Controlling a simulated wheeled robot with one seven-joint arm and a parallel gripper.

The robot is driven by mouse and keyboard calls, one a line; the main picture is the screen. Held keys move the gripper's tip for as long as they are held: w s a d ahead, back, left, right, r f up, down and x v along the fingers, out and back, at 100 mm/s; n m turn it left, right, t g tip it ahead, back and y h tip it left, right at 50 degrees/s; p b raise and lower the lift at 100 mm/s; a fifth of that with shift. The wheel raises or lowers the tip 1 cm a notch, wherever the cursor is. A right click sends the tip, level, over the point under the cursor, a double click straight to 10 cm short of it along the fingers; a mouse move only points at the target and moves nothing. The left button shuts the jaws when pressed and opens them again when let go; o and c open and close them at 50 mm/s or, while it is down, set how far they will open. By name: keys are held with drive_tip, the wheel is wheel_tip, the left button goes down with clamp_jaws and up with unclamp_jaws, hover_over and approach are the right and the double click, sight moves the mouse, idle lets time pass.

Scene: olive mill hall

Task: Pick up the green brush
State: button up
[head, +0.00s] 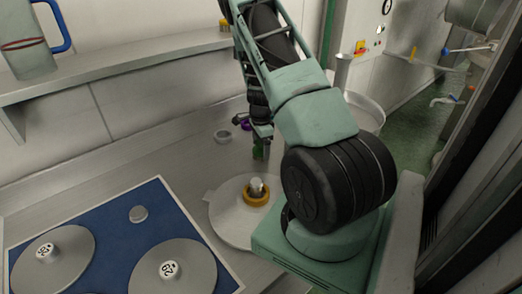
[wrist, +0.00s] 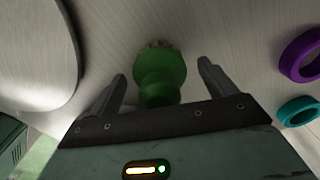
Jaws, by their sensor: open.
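The green brush (wrist: 160,72) stands on the metal counter between the two fingers of my gripper (wrist: 161,68) in the wrist view. Its rounded green body faces the camera, and pale bristles show at its far end. The fingers are open, one on each side, with a visible gap to the brush. In the head view my gripper (head: 262,140) points down at the counter, and a small part of the green brush (head: 258,153) shows by its fingers. The rest of it is hidden there by the gripper.
A pale round disc (head: 228,213) with an orange ring (head: 256,199) lies nearer. Purple (wrist: 301,55) and teal (wrist: 300,110) rings lie right of my gripper in the wrist view. A blue board (head: 113,234) with labelled discs is at left. A wall shelf (head: 130,66) runs behind.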

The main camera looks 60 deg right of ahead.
drive_tip(key=c, duration=1.1)
drive_tip(key=shift+c, duration=0.2)
drive_tip(key=shift+r, duration=0.15)
wheel_tip(320, 180, up, 10)
drive_tip(key=shift+f+b, duration=0.1)
drive_tip(key=shift+b, duration=0.8)
drive_tip(key=shift+o, duration=1.3)
drive_tip(key=shift+c, duration=0.4)
